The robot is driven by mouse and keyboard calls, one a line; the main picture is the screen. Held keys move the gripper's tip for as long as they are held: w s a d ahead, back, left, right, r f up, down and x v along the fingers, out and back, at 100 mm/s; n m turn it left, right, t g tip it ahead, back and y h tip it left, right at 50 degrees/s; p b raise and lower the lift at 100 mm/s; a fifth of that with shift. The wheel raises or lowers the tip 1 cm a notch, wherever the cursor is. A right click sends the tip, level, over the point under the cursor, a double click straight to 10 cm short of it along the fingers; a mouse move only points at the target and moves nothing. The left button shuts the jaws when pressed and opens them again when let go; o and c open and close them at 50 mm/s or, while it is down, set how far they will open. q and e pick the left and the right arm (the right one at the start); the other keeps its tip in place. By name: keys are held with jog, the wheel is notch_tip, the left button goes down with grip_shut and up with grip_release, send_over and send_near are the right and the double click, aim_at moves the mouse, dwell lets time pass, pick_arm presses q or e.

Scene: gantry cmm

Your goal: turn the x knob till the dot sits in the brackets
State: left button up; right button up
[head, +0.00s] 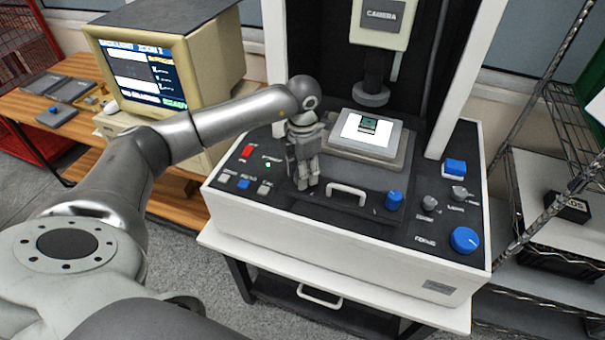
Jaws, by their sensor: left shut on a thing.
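My left gripper (305,182) reaches down onto the left part of the black control panel (330,217). Its fingers are shut at the panel surface, left of the white handle, on what appears to be the x knob; the fingers hide the knob itself. The monitor (155,75) at the upper left is lit, with white windows and small text. A dot or brackets cannot be made out on it. A small dark green sample (370,125) lies on the bright stage plate (350,134) under the camera head. My right gripper is not in view.
A blue knob (394,200) stands right of the white handle (347,190). A larger blue knob (465,240), small grey knobs and a blue button (455,168) are farther right. Red, blue and grey buttons lie left of my gripper. A wire rack (560,120) stands at right.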

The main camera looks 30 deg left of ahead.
pick_arm(q)
jog(key=n+b, duration=0.1)
jog(key=n, duration=0.4)
jog(key=shift+n+b, duration=0.3)
dwell(0.4)
jog(key=o, duration=1)
notch_tip(320, 180, up, 12)
dwell(0.4)
